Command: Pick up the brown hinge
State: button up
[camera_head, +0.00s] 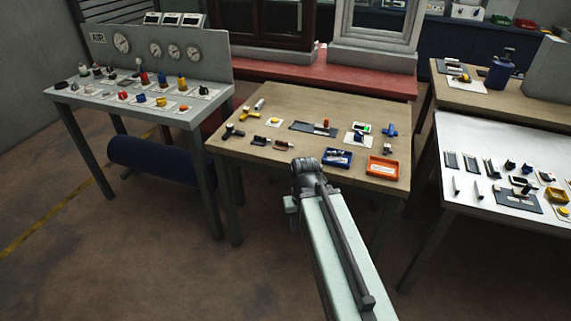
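Small brown and dark pieces lie near the front left edge of the wooden table (229,153). One brown piece (259,141), which looks like the brown hinge, lies there, with a similar dark brown piece (281,144) just to its right. They are too small to tell apart for sure. My arm reaches up from the bottom of the picture, and its dark end with my gripper (306,165) is in front of the table's front edge, right of and nearer than these pieces. The fingers cannot be made out, and nothing is seen held.
A blue tray (337,158) and an orange tray (383,167) sit at the table's front right. A dark mat (312,128) lies mid-table. A gauge bench (140,105) stands left, a white table (480,130) right. Open floor (140,260) lies front left.

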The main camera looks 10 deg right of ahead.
aim_at(284, 149)
jog(key=z, duration=0.05)
jog(key=k, duration=0.6)
jog(key=u, duration=0.65)
jog(key=i, duration=1.1)
jog(key=u, duration=0.65)
jog(key=i, duration=1.9)
jog(key=z, duration=0.1)
